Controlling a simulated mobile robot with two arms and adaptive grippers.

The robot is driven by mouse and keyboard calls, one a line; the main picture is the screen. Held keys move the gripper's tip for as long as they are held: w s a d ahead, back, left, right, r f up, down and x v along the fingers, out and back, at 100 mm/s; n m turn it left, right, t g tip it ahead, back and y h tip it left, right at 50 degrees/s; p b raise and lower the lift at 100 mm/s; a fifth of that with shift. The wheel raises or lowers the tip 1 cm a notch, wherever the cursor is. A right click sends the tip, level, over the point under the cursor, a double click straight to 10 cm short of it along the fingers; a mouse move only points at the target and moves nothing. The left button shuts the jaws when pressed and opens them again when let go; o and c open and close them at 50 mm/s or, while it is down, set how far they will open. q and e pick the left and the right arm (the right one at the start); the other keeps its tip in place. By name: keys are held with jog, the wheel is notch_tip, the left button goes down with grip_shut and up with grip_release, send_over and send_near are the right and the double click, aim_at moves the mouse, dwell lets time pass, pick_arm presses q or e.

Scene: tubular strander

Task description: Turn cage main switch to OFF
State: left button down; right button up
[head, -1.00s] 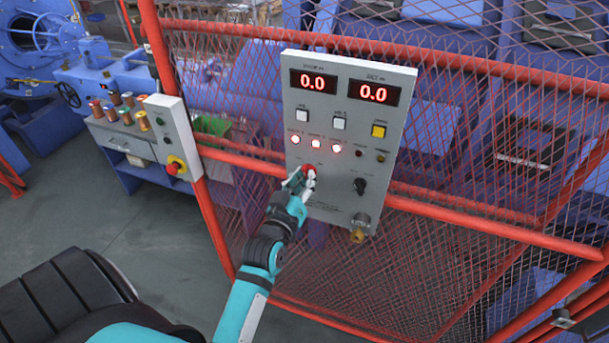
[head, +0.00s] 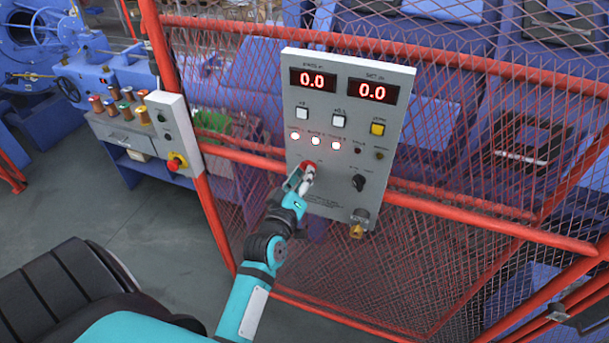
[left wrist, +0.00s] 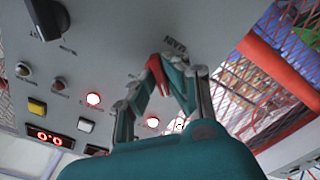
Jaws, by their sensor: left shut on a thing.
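The grey control panel (head: 345,85) hangs on the red cage fence. The red main switch (head: 309,164) sits at the panel's lower left, mostly hidden by my left gripper (head: 304,178). In the left wrist view my left gripper (left wrist: 157,82) is shut on the red switch handle (left wrist: 155,67), below the "MAIN" label. The exact switch position is hard to read. Three red lamps (head: 316,141) are lit and both displays (head: 313,80) read 0.0. My right gripper is not in view.
A black selector knob (head: 359,183) and a brass-coloured lock (head: 357,230) are right of the switch. White and yellow buttons (head: 377,129) sit above. A smaller box with a red stop button (head: 175,163) hangs left. Red fence rails (head: 470,228) run beside the panel.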

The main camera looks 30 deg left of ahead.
pick_arm(q)
jog(key=c, duration=1.4)
grip_release()
jog(key=v, duration=0.7)
jog(key=shift+s+d, duration=0.1)
jog(key=shift+s, duration=0.2)
jog(key=shift+w, duration=0.1)
